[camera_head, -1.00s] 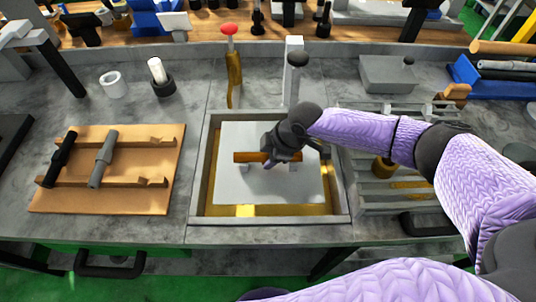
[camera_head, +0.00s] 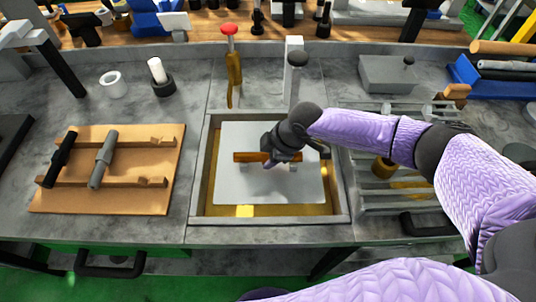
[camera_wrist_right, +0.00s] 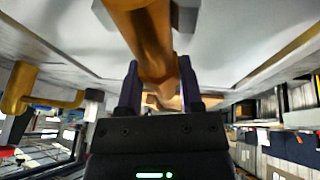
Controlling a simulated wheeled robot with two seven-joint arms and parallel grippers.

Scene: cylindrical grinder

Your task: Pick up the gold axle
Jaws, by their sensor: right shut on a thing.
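The gold axle (camera_head: 252,157) is a brown-gold bar lying level over the pale grey plate (camera_head: 230,187) in the framed tray in the middle of the bench. A grey support touches or stands close behind the axle there. I cannot tell whether the axle is lifted clear. My left gripper is not in view.
A wooden rack (camera_head: 115,199) at the left holds a black axle (camera_head: 60,160) and a grey axle (camera_head: 103,160). A red-topped lever (camera_head: 231,65) and a grey post (camera_head: 293,72) stand behind the tray. A slatted grey unit (camera_head: 375,197) lies right of it.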

